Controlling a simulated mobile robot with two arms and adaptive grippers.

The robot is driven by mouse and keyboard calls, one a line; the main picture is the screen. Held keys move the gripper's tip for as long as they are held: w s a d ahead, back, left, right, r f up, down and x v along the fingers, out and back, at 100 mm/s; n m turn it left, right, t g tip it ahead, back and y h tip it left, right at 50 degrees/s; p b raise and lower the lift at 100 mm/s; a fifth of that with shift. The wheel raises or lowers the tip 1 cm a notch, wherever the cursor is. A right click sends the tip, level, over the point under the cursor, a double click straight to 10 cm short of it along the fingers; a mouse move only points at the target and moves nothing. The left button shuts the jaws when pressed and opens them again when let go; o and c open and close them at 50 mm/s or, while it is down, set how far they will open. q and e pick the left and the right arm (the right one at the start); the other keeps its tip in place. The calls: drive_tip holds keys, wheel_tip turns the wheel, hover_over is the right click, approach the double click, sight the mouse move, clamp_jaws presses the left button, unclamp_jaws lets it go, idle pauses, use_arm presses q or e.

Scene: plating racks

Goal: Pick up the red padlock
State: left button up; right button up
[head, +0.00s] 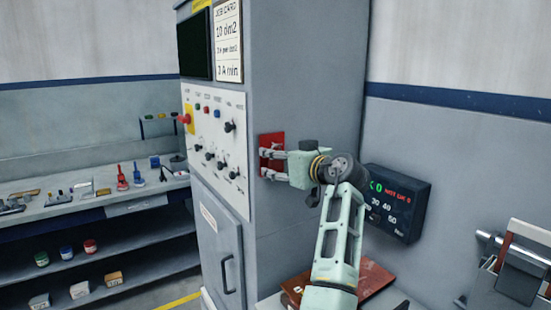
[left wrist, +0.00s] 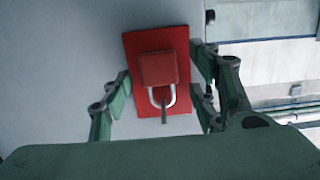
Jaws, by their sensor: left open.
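The red padlock (left wrist: 159,69) shows in the left wrist view with its silver shackle around a grey peg, in front of a red plate (left wrist: 180,45). The plate is fixed to the grey cabinet side and also shows in the head view (head: 273,138); I cannot make out the padlock there. My left gripper (head: 265,163) is open at the plate, its fingers pointing at the cabinet. In the left wrist view its fingers (left wrist: 164,82) stand on either side of the padlock, with gaps to both sides. My right gripper is not in view.
The grey cabinet (head: 300,80) carries a knob panel (head: 212,135) on its front. A dark display box (head: 398,203) is on the wall right of my arm. A reddish-brown tray (head: 375,280) lies below my arm. A workbench (head: 60,205) with tools stands at left.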

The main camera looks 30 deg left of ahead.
use_arm(q)
drive_tip(key=shift+d, duration=0.2)
drive_tip(key=c, duration=1.3)
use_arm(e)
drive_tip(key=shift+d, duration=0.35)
use_arm(q)
drive_tip(key=shift+a+r, duration=0.15)
